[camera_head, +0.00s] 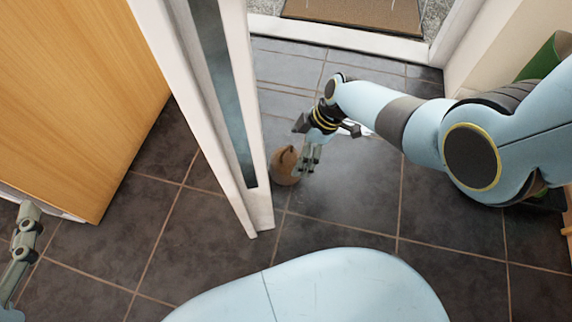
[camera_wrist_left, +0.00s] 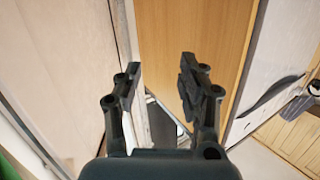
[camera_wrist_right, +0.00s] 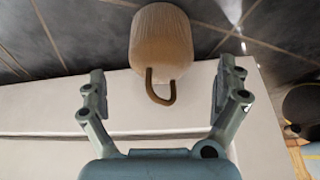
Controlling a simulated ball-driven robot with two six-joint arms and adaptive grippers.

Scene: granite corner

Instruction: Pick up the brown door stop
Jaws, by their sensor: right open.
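The brown door stop (camera_head: 285,165) is a rounded, ribbed block with a loop handle. It stands on the dark tiled floor beside the edge of the open white door. My right gripper (camera_head: 311,165) is close to its right side in the head view. In the right wrist view the door stop (camera_wrist_right: 160,40) lies ahead of the open, empty fingers (camera_wrist_right: 162,92), with its loop pointing towards the space between them. My left gripper (camera_wrist_left: 158,82) is open and empty in the left wrist view. Only part of it (camera_head: 24,230) shows at the left edge of the head view.
The white door (camera_head: 245,120) with a glass strip stands just left of the door stop. A wooden panel (camera_head: 80,90) fills the upper left. A doormat (camera_head: 350,14) lies beyond the threshold. Tiled floor (camera_head: 340,215) is clear in front of the door stop.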

